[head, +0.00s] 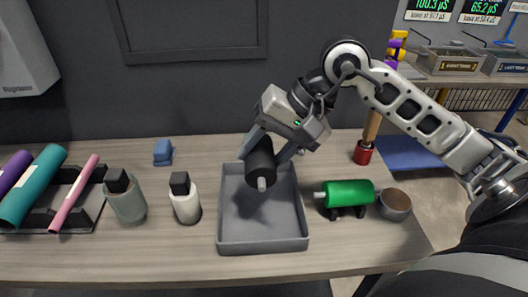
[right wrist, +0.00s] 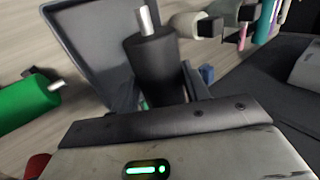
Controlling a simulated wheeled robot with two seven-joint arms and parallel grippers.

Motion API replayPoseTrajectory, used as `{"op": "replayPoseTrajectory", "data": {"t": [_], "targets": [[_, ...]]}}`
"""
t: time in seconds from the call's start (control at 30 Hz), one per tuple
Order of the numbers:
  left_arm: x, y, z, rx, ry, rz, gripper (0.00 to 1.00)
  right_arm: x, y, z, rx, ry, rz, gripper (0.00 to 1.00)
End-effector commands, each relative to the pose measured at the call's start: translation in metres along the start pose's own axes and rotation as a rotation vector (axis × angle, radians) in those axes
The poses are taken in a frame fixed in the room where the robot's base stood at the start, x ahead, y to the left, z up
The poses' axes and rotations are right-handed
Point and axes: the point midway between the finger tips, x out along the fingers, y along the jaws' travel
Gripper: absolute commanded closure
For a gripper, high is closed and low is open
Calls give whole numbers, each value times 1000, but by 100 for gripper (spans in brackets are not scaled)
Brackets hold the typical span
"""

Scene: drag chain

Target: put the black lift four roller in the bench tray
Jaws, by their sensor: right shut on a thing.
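My right gripper (head: 268,148) is shut on the black roller (head: 262,166), which has a pale metal shaft end pointing toward the front. The roller is held over the back part of the grey bench tray (head: 262,246). In the right wrist view the roller (right wrist: 155,65) sits between the fingers, with the tray (right wrist: 80,50) behind it. I cannot tell whether the roller touches the tray floor. The tray looks otherwise empty. My left gripper is not in view.
A green roller (head: 348,193) on a dark stand and a grey cup (head: 395,204) stand right of the tray. Two bottles (head: 186,203) (head: 126,200) and a rack of coloured rollers (head: 35,185) are on the left. A blue block (head: 163,153) lies behind. The front strip of the bench is clear.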

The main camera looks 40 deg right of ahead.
Motion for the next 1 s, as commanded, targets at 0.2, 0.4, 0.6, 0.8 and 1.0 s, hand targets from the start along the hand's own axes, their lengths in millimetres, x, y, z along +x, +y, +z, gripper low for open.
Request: {"op": "replayPoseTrajectory", "data": {"t": [0.2,0.4,0.6,0.8,1.0], "targets": [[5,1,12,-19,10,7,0,16,11,0,-1,2,-1,83],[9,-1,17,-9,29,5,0,28,18,0,-1,2,-2,83],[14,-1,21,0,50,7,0,40,26,0,-1,1,-2,83],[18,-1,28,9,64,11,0,51,34,0,-1,3,-2,83],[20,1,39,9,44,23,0,56,38,0,-1,2,-2,83]]}}
